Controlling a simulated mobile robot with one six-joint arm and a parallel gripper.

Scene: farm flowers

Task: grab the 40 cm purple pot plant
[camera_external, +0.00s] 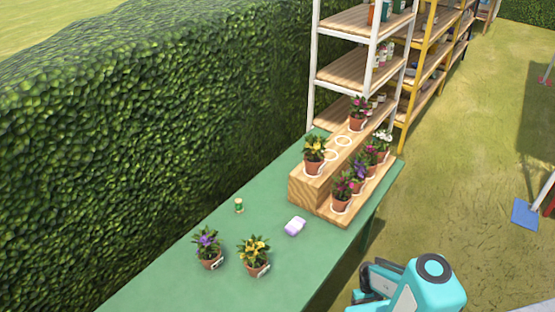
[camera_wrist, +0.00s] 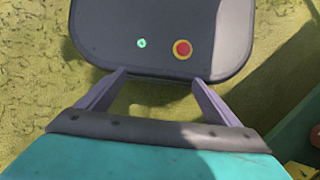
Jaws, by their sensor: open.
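A purple-flowered plant in a terracotta pot (camera_external: 208,248) stands on the green table, near its left edge, with a small white label on the pot. Another purple-flowered pot plant (camera_external: 357,178) stands among others on the low step of the wooden stand. The label figures are too small to read. My gripper (camera_wrist: 159,78) is open in the wrist view, with nothing between its two fingers. It points down at my dark base and the grass. In the external view my turquoise arm is at the bottom right, apart from the table and plants.
A yellow-flowered pot plant (camera_external: 254,256) stands just right of the table's purple one. A small green item (camera_external: 239,205) and a pale purple item (camera_external: 295,226) lie behind. The wooden stand (camera_external: 302,190) holds several pots. A hedge (camera_external: 150,130) borders the table; grass is open at right.

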